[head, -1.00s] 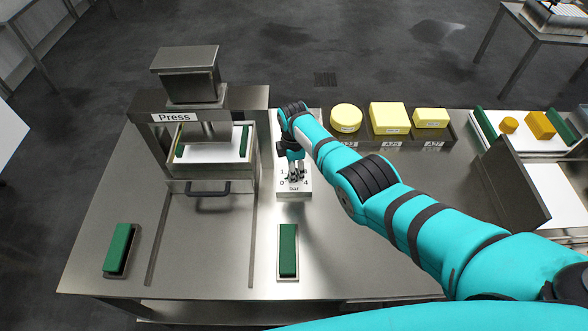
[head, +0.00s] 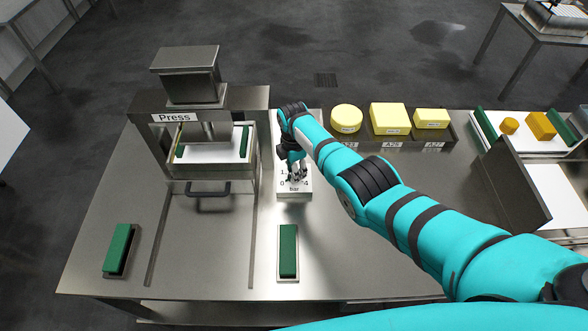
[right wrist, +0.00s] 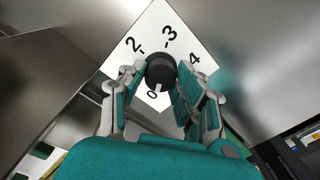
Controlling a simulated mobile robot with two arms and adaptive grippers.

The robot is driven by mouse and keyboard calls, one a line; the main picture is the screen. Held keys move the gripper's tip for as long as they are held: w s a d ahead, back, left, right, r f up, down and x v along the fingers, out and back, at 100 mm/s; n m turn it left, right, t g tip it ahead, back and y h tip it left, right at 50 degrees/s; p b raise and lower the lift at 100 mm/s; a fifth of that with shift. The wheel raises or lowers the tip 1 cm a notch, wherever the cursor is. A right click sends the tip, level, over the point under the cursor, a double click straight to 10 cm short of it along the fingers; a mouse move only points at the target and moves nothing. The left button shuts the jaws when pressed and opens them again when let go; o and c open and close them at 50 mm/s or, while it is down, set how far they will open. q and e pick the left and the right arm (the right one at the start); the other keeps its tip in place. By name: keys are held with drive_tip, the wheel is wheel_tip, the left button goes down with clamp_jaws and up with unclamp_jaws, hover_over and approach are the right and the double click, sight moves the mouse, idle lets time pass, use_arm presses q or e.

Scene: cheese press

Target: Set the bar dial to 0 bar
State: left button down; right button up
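The bar dial is a round black knob (right wrist: 160,72) on a white plate (right wrist: 205,52). In the right wrist view the numbers 2, 3, 4 and 0 show around it; 1 is hidden. I cannot make out a pointer on the knob. My right gripper (right wrist: 161,80) has one finger on each side of the knob, with hardly any gap, and looks shut on it. In the head view the right gripper (head: 296,170) comes down over the dial box (head: 294,192), fingers hiding the knob. My left gripper is not in view.
The press (head: 190,75) stands left of the dial, its drawer handle (head: 208,190) facing front. Green blocks lie at the front left (head: 118,248) and front middle (head: 288,250). Yellow cheeses (head: 389,118) sit on a dark tray behind my right arm. The front table between the green blocks is clear.

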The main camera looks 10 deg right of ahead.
drive_tip(key=o, duration=0.5)
drive_tip(key=shift+c, duration=0.2)
drive_tip(key=shift+r, duration=0.1)
wheel_tip(320, 180, up, 12)
drive_tip(key=shift+w, duration=0.2)
idle(0.4)
